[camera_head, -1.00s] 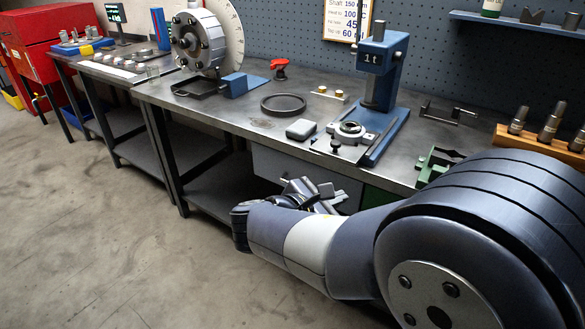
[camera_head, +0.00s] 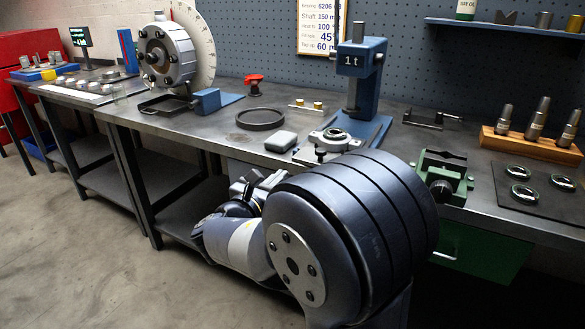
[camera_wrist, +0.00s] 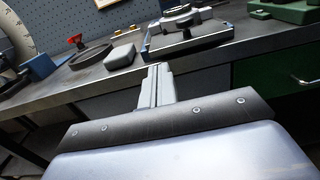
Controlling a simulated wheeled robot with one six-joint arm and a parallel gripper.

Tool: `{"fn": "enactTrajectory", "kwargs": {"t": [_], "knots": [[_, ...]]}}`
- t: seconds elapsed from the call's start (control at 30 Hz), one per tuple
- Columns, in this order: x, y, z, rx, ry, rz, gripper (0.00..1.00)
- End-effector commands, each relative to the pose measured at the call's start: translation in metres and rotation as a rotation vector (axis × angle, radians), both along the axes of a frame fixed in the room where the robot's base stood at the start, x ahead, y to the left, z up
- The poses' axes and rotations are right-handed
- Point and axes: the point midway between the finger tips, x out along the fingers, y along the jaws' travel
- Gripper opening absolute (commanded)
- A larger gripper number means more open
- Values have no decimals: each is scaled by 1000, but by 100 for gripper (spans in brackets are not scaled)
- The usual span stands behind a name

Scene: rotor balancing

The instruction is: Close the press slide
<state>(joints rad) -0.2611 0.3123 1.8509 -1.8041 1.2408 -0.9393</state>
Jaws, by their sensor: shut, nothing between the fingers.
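The blue press (camera_head: 362,60), marked "1 t", stands on the bench. Its slide (camera_head: 308,155) is a flat plate sticking out from the base toward the front edge, with a dark knob (camera_head: 320,154) at its near end. A ring-shaped metal part (camera_head: 335,137) sits on it. In the wrist view the slide (camera_wrist: 190,42) is beyond my fingers, up and to the right. My gripper (camera_wrist: 158,68) is shut and empty, apart from the slide. In the head view my gripper (camera_head: 255,182) is partly hidden by my arm, in front of the bench and below its top.
A grey box (camera_head: 281,141) and a black ring (camera_head: 260,119) lie left of the slide. A green vise (camera_head: 443,172) stands to the right at the front edge. Floor at left is clear.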

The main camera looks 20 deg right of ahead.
Motion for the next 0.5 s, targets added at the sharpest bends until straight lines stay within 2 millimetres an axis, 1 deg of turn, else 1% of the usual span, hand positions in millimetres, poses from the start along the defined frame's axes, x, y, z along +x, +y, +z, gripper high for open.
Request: {"fn": "enactTrajectory", "kwargs": {"t": [0.03, 0.23, 0.37, 0.5], "knots": [[5, -10, -2, -1, 1, -6, 0], [27, -37, -2, -1, 1, -4, 0], [36, -48, -1, 0, 0, -3, 0], [42, -54, 0, 0, 0, -1, 0]]}}
